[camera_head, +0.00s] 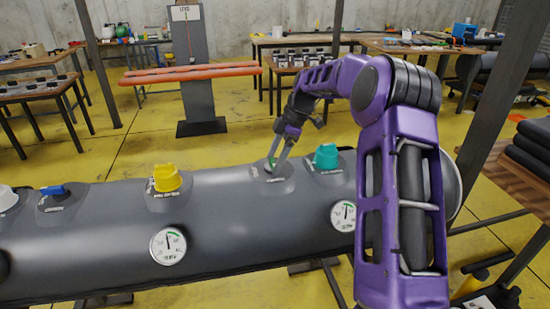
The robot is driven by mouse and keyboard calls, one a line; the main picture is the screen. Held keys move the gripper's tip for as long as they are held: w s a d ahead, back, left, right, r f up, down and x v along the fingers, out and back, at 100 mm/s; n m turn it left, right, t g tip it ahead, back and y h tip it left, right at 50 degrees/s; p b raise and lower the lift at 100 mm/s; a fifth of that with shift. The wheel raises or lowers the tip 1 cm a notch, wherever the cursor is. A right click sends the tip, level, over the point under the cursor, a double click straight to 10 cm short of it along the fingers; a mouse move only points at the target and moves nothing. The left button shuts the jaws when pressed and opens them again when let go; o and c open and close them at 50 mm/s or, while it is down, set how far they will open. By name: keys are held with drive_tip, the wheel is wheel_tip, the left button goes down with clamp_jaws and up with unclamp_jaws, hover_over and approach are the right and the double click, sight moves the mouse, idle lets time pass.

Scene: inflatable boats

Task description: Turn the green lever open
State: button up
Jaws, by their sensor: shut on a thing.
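The green lever (269,165) sits on a round grey valve base on top of the dark grey inflatable tube (220,225). Only a small piece of it shows between my fingers. My gripper (273,160) reaches down from the purple arm and is shut on the green lever. The lever's angle is mostly hidden by the fingers, so I cannot tell how far it is turned.
A teal knob (326,157) stands close to the right of my gripper. A yellow knob (166,178) and a blue lever (54,190) are on the tube to the left. Two gauges (168,246) face forward. A dark post (510,100) rises at right.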

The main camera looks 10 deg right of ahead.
drive_tip(key=o, duration=1.2)
drive_tip(key=shift+o, duration=0.2)
drive_tip(key=p+v, duration=0.1)
drive_tip(key=v, duration=1.6)
drive_tip(key=shift+r, duration=0.2)
drive_tip(key=shift+w, duration=0.1)
